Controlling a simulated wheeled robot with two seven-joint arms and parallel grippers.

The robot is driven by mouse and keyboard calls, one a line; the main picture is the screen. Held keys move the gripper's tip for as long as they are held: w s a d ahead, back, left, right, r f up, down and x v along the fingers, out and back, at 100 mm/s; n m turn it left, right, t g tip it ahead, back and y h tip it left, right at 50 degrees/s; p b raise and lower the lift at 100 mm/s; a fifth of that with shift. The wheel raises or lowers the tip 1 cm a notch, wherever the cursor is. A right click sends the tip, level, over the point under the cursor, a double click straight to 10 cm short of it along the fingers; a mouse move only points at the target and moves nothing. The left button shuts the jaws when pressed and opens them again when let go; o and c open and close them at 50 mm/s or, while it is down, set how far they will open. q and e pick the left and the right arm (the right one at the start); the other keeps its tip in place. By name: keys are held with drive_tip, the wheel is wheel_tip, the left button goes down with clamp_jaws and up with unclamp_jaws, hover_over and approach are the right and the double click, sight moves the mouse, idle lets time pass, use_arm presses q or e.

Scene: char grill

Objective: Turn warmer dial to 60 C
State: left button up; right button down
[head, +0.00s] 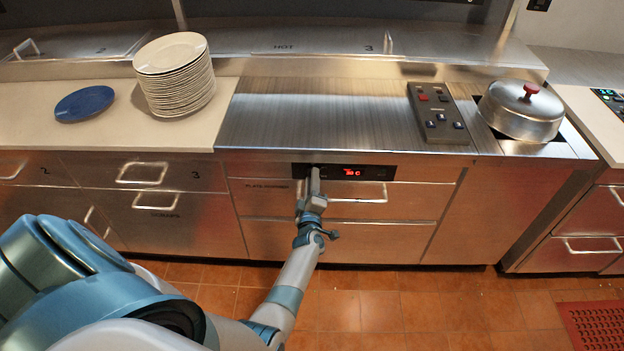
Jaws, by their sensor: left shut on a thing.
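The warmer's black control panel (378,172) is set in the front of the steel counter, above a drawer. Its red display (352,172) is lit; the digits are too small to read surely, but they end in C. My left gripper (314,176) reaches up to the left part of the panel and is shut on the dial there. The gripper hides the dial, so I cannot see how it is turned. My right gripper is not in view.
Drawer handles (358,198) stick out just below the panel, close to my left gripper. Stacked plates (176,60) and a blue plate (85,103) stand on the left counter. A switch box (437,112) and a domed lid (520,110) are at right. The steel top (310,115) is clear.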

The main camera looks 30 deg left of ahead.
use_arm(q)
drive_tip(key=shift+m, duration=0.5)
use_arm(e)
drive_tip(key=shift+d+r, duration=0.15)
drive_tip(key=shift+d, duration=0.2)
use_arm(q)
drive_tip(key=o, duration=1)
drive_tip(key=shift+o, duration=0.2)
drive_tip(key=shift+s+d, duration=0.1)
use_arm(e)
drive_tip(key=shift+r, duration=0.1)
use_arm(q)
drive_tip(key=p+v, duration=0.4)
drive_tip(key=v, duration=0.8)
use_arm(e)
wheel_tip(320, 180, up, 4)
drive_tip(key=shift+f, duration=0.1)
use_arm(q)
drive_tip(key=shift+f, duration=0.2)
